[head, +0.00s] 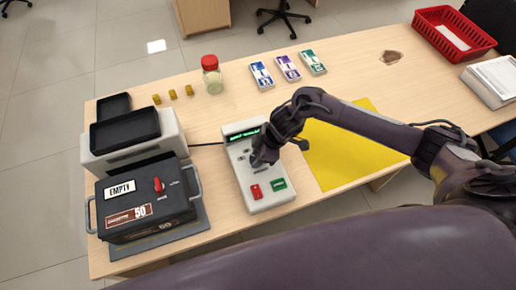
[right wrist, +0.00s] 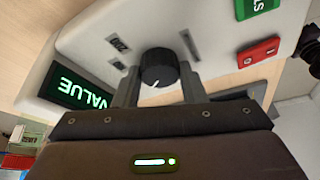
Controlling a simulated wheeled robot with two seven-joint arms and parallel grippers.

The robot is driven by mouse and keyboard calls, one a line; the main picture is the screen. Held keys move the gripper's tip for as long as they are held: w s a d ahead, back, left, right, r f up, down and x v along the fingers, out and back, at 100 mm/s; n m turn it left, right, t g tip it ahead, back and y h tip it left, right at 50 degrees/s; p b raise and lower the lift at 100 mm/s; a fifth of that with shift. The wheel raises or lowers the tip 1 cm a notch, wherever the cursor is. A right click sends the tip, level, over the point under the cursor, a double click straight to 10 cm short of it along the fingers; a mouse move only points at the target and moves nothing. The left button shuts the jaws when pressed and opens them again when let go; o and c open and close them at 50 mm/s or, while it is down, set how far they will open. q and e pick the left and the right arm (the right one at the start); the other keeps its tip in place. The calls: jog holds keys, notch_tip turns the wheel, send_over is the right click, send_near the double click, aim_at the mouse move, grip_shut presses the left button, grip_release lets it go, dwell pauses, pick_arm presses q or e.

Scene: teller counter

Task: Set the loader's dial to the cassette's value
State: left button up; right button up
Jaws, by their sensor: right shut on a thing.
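The loader (head: 250,180) is a pale grey console with a green-lit display (head: 244,135); the word VALUE reads upside down on it in the right wrist view (right wrist: 80,90). Its dial (right wrist: 158,68) is a round black knob with a white pointer mark. My right gripper (head: 258,160) is at the loader's face, its fingers on both sides of the dial and shut on it. In the head view the gripper mostly hides the dial. The cassette (head: 147,205) is a dark box at the left with an EMPTY label, a red lever and a label reading 50. My left gripper is not in view.
A grey machine with black trays (head: 125,130) stands behind the cassette. A red-lidded jar (head: 212,75), small yellow blocks and several banknote bundles (head: 288,67) lie at the back. A yellow mat (head: 335,160) is right of the loader. A red basket (head: 453,33) is far right.

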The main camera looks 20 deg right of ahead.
jog(key=m+t+p, duration=0.1)
jog(key=m+p, duration=0.1)
jog(key=shift+r+m, duration=0.15)
jog(key=shift+m, duration=0.15)
jog(key=shift+m+h+p, duration=0.3)
jog(key=shift+p, duration=0.2)
jog(key=o, duration=1)
jog(key=v, duration=0.7)
jog(key=shift+s+r, duration=0.2)
